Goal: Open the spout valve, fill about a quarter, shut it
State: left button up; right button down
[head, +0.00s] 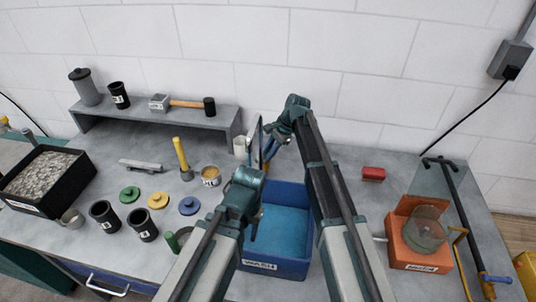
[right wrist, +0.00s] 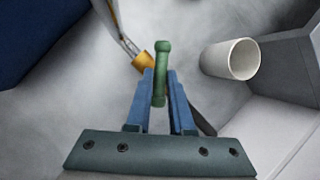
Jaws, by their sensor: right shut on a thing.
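My right gripper (right wrist: 160,88) has its blue fingers closed on a green lever (right wrist: 161,62) in the right wrist view. An orange-yellow fitting (right wrist: 145,62) on a curved metal pipe (right wrist: 122,32) shows just behind the lever, and I take these as the spout valve. A pale, open-topped cup (right wrist: 232,60) is to the right, apart from the fingers; its inside looks empty as far as I see. In the head view my right gripper (head: 270,150) is small, beyond the blue tub, and the lever is hidden. My left gripper (head: 254,224) is over the tub, its fingers unclear.
The blue tub (head: 273,263) holds blue contents. A grey shelf (head: 170,118) stands behind left, with dark pots and a mallet. Black cups (head: 104,215) and coloured lids (head: 159,200) are at left. An orange block (head: 415,255) and red block (head: 373,173) are at right.

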jog(key=n, duration=0.1)
jog(key=n+g, duration=0.1)
jog(key=n, duration=0.1)
jog(key=n+g, duration=0.1)
jog(key=n, duration=0.1)
jog(key=shift+w+a+h, duration=0.15)
jog(key=shift+w+h, duration=0.25)
jog(key=shift+a+n+g+h, duration=0.1)
jog(key=shift+n+g+h, duration=0.25)
jog(key=shift+n, duration=0.8)
jog(key=shift+a+n+g+h, duration=0.1)
jog(key=shift+n+g+h, duration=0.25)
jog(key=shift+n, duration=0.8)
jog(key=c, duration=0.8)
grip_release()
jog(key=shift+d, duration=0.1)
pick_arm(q)
jog(key=shift+r, duration=0.1)
notch_tip(320, 180, up, 12)
jog(key=p, duration=1.2)
jog(key=shift+r+p, duration=0.2)
jog(key=shift+p, duration=0.1)
pick_arm(e)
jog(key=v, duration=1.3)
jog(key=shift+w+d+r, duration=0.15)
jog(key=shift+w+r, duration=0.1)
jog(key=shift+r, duration=0.05)
